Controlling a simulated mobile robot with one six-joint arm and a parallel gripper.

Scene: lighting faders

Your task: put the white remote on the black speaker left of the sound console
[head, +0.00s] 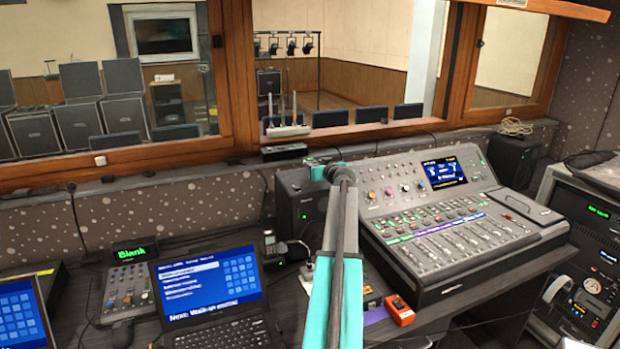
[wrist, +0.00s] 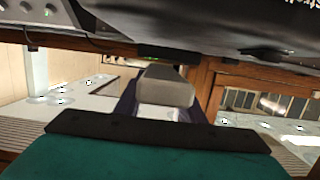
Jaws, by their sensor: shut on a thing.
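The black speaker (head: 300,210) stands left of the sound console (head: 455,220), partly hidden behind my teal and grey arm. My arm reaches up from the bottom middle, and its far end is in front of the speaker's top right in the head view. In the wrist view my gripper (wrist: 165,105) is shut on a pale grey-white block, which appears to be the white remote (wrist: 167,85). Its far end points away from the camera. The remote cannot be made out in the head view. How far it is from the speaker top cannot be told.
A laptop (head: 210,290) and a small fader box (head: 130,292) stand to the left. A handset (head: 272,246) stands between laptop and speaker. An orange device (head: 399,310) lies in front of the console. Wooden window frames (head: 120,157) run behind. A second black speaker (head: 513,158) stands at right.

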